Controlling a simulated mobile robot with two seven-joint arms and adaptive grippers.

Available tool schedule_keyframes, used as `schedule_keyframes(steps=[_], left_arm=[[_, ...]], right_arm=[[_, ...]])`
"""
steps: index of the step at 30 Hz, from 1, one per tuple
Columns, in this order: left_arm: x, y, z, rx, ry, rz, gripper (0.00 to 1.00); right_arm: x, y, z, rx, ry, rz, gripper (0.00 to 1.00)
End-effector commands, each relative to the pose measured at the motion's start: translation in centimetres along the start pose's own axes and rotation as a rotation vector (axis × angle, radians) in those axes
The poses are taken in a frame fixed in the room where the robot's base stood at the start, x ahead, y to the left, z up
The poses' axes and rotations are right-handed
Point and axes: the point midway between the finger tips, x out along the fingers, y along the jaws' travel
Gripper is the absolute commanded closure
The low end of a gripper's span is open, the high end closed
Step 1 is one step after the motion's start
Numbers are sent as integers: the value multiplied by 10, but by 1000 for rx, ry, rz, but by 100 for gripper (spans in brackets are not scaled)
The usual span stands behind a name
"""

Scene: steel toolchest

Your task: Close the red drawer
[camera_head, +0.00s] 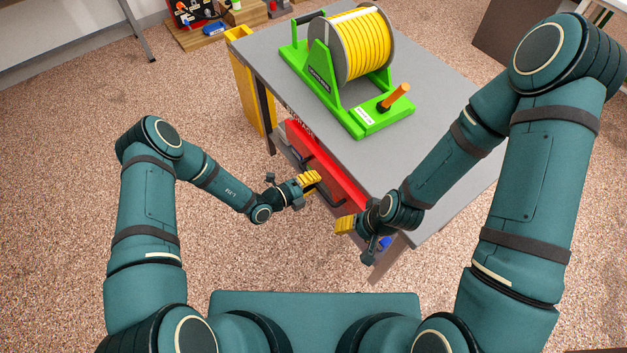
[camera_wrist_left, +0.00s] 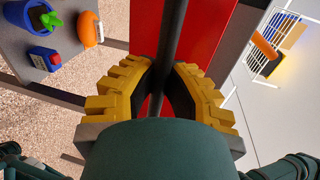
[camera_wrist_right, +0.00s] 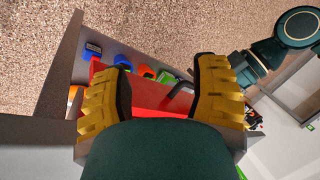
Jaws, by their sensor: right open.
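The red drawer (camera_head: 322,163) is under the near edge of the grey worktop, with a dark bar handle on its front. How far it stands out is hard to tell. Its red face also shows in the left wrist view (camera_wrist_left: 208,30). My left gripper (camera_head: 314,179) is at the handle; in the left wrist view its yellow fingers close in on both sides of the dark handle bar (camera_wrist_left: 170,45). My right gripper (camera_head: 346,225) is open and empty near the drawer's right end. In the right wrist view, red drawer surface (camera_wrist_right: 150,92) shows between its spread fingers.
A green stand with a yellow cable reel (camera_head: 352,45) sits on the worktop (camera_head: 420,125). A lower grey shelf (camera_wrist_left: 70,75) holds several small coloured items. A yellow bin (camera_head: 250,85) stands by the far left leg. The floor to the left is clear.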

Motion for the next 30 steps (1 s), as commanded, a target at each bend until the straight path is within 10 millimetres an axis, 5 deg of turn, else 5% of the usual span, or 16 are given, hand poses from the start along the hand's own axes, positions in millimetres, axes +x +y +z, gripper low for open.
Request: schedule_keyframes(steps=[5, 12, 17, 18, 20, 30], left_arm=[[5, 0, 0, 1, 0, -1, 100], [41, -7, 0, 0, 0, -3, 100], [39, -8, 0, -1, 0, -1, 100], [39, -8, 0, -1, 0, -1, 76], [39, -8, 0, -1, 0, -1, 57], [37, -8, 0, -1, 0, 0, 57]], right_arm=[[2, 1, 0, 0, 0, 0, 40], [11, 4, -1, -1, 5, 0, 40], [9, 4, -1, -1, 5, 0, 40], [9, 4, -1, -1, 5, 0, 40], [9, 4, -1, -1, 5, 0, 40], [9, 3, -1, -1, 5, 0, 40]])
